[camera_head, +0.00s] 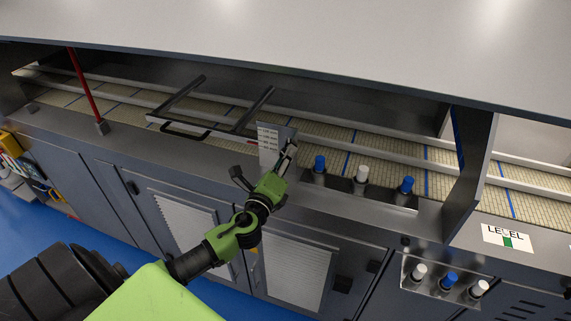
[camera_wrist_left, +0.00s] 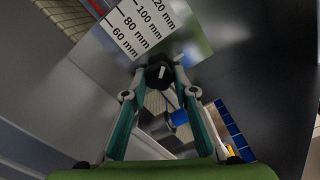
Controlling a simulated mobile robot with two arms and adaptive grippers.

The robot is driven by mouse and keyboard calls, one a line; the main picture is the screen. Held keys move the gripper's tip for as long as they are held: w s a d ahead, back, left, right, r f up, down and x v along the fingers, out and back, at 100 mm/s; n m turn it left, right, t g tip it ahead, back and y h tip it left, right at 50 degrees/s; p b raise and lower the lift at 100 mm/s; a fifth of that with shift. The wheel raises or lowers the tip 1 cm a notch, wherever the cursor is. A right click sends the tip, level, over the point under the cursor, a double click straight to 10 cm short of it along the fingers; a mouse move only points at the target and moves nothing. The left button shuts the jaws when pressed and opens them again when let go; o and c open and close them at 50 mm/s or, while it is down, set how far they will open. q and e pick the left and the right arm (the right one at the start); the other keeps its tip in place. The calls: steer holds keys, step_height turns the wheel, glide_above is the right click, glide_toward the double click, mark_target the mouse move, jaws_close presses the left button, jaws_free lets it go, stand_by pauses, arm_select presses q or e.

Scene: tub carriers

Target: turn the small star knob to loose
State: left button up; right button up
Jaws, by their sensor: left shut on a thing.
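The small star knob (camera_wrist_left: 160,75) is black with a short white mark and shows in the left wrist view, just below the scale plate. My left gripper (camera_wrist_left: 159,68) is shut on it, one finger on each side. The white mark points nearly straight up in that view, tilted slightly right. In the head view my left gripper (camera_head: 288,155) is at the machine's front ledge beside the scale plate (camera_head: 269,143), and the knob is hidden there. The scale plate (camera_wrist_left: 142,25) is white with mm marks. My right gripper is not in view.
Blue and white knobs (camera_head: 362,174) stand on the ledge to the right. More knobs (camera_head: 450,278) sit on a lower panel by a LEVEL label (camera_head: 507,238). A conveyor belt (camera_head: 335,137) with rails runs behind. A red post (camera_head: 86,88) stands at left.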

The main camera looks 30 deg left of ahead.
arm_select(q)
steer(key=n+b, duration=0.1)
steer(key=n, duration=0.3)
steer(key=shift+n+b, duration=0.3)
steer(key=shift+b, duration=0.05)
steer(key=n, duration=0.2)
steer(key=shift+r+n, duration=0.1)
steer(key=shift+n, duration=0.3)
steer(key=n, duration=0.2)
steer(key=shift+r+n, duration=0.1)
steer(key=shift+n, duration=0.3)
steer(key=n, duration=0.2)
steer(key=shift+n, duration=0.3)
steer(key=n, duration=0.3)
steer(key=shift+r+n+p, duration=0.15)
steer(key=shift+n+p, duration=0.25)
steer(key=shift+a+n+p, duration=0.15)
steer(key=shift+n+p, duration=0.9)
steer(key=shift+n, duration=2.05)
